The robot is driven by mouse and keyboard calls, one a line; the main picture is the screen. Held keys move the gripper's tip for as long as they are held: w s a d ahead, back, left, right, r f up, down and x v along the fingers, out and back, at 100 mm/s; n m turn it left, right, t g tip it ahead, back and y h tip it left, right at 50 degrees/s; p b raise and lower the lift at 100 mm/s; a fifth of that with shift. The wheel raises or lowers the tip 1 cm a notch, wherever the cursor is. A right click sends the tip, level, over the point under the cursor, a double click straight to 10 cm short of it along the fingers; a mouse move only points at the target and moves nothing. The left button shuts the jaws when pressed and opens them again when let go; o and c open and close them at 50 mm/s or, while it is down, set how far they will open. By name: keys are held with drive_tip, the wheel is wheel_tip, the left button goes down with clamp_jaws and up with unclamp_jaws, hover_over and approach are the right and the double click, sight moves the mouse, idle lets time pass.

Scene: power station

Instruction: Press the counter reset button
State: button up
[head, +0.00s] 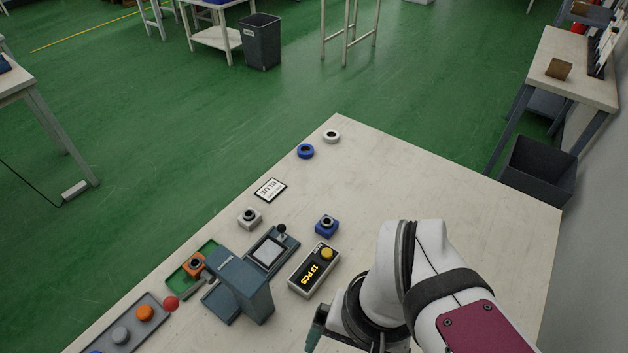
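The counter (307,278) is a small box with a dark display that reads "13 PCS" in yellow. It lies on the pale table in the head view, right of the blue-grey press. A round yellow button (327,254) sits on its upper right end. My white arm comes in from the lower right. Only a dark part of my gripper (316,328) shows at the bottom edge, below the counter and apart from it. Its fingertips are hidden or out of frame, so I cannot tell whether it is open or shut.
The blue-grey press (245,285) with a lever stands left of the counter. Blue (326,225) and white (249,218) blocks with rings, a BLUE card (270,190), an orange block (195,264) and a grey tray (123,327) lie around. The table's right side is clear.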

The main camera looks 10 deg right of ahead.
clamp_jaws()
idle(1.5)
